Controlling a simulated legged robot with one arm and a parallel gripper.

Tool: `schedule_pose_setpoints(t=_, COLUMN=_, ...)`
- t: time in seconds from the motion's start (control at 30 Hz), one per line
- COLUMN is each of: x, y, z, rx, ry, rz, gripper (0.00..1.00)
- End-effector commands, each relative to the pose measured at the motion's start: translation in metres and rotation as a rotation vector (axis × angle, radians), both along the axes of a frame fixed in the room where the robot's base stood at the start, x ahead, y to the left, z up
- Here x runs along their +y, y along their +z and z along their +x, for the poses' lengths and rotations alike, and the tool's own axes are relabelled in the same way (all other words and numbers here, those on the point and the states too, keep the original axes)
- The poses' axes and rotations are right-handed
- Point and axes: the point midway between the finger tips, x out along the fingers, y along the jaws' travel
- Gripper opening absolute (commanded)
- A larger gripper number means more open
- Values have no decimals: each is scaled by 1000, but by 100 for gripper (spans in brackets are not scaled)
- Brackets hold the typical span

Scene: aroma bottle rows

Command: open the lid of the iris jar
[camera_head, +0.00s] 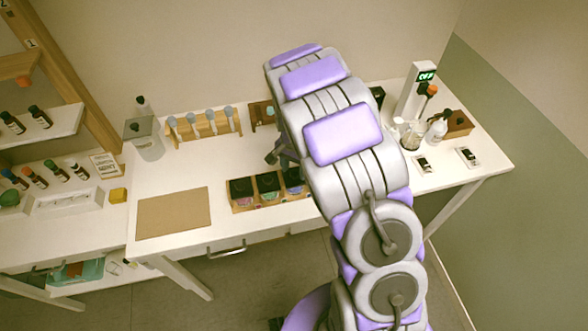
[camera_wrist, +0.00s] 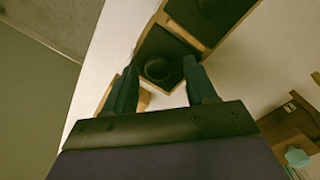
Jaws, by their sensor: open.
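A wooden tray (camera_head: 255,206) near the table's front edge holds three jars with dark square lids: a left jar (camera_head: 240,188), a middle jar (camera_head: 267,183) and a right jar (camera_head: 293,178). I cannot read which is the iris jar. My arm partly covers the right jar. My gripper (camera_head: 272,156) is behind the tray in the head view. In the wrist view my gripper (camera_wrist: 160,66) is open, and a black square lid with a round knob (camera_wrist: 158,68) shows between its fingertips. No contact is visible. A second dark lid (camera_wrist: 210,5) sits beyond it.
A brown mat (camera_head: 174,213) lies left of the tray. A rack of bottles (camera_head: 205,127) stands behind it. A small wooden stand (camera_head: 262,113) is near my arm. A scale display (camera_head: 416,90), glassware and a bottle (camera_head: 437,130) stand at the right.

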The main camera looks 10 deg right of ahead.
Motion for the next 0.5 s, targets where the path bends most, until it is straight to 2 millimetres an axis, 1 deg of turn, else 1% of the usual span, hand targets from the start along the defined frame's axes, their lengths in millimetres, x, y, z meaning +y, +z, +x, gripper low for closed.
schedule_pose_setpoints(t=0.03, x=0, y=-3, z=-3, rx=-17, ry=0, rz=0, gripper=57)
schedule_pose_setpoints(t=0.2, x=0, y=-5, z=-4, rx=-82, ry=-1, rz=1, gripper=57)
schedule_pose_setpoints(t=0.3, x=0, y=14, z=-2, rx=-82, ry=0, rz=0, gripper=57)
schedule_pose_setpoints(t=0.5, x=0, y=44, z=-2, rx=-81, ry=0, rz=0, gripper=57)
